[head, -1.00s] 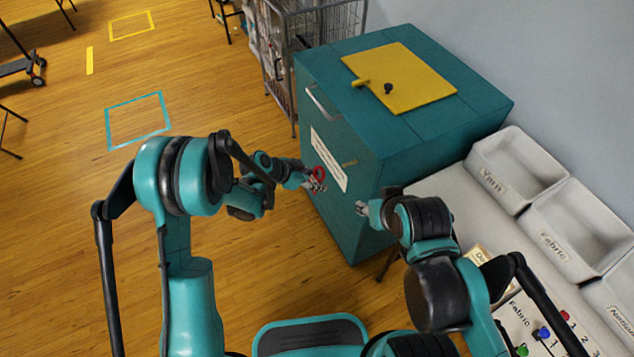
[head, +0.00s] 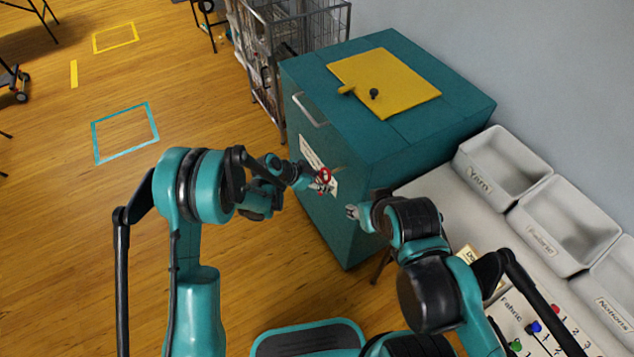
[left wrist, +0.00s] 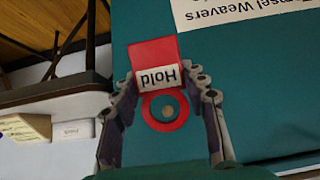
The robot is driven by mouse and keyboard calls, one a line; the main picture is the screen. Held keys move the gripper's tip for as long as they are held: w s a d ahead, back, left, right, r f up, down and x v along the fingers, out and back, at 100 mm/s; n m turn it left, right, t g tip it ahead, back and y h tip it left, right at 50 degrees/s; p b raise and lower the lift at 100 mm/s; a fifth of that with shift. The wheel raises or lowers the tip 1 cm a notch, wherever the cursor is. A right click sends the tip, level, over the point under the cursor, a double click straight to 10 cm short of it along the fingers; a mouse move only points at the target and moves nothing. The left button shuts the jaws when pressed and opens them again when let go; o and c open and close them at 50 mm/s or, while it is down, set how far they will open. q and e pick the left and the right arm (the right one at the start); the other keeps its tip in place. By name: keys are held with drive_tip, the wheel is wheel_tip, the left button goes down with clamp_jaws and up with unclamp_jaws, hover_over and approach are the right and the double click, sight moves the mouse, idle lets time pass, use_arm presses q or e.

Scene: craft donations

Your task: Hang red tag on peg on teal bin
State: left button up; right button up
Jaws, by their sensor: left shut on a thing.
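The red tag (left wrist: 152,52) with a white "Hold" label shows in the left wrist view, between the fingers of my left gripper (left wrist: 163,88). My left gripper is shut on it. The tag's red ring (left wrist: 149,117) surrounds a small round peg end (left wrist: 167,110) in that view; I cannot tell whether the peg is through the ring. In the head view the red tag (head: 325,174) is close to the front of the teal bin (head: 345,215), at my left gripper (head: 317,181). My right gripper (head: 352,212) is near the bin's side, its fingers too small to judge.
A white paper label (head: 310,155) is on the bin's front, and a yellow panel (head: 400,85) lies on its top. Grey trays (head: 505,165) stand on the table at the right. A wire cage (head: 290,40) stands behind the bin.

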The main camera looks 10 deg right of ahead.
use_arm(q)
drive_tip(key=shift+w+d+f+b, duration=0.2)
drive_tip(key=shift+w+d, duration=0.1)
drive_tip(key=shift+d, duration=0.55)
drive_tip(key=shift+w+d+f+b, duration=0.1)
drive_tip(key=shift+w+d+f, duration=0.15)
drive_tip(key=shift+d, duration=0.55)
drive_tip(key=shift+w+d+f+b, duration=0.15)
drive_tip(key=shift+w+d, duration=0.15)
drive_tip(key=shift+d, duration=0.55)
drive_tip(key=o, duration=0.9)
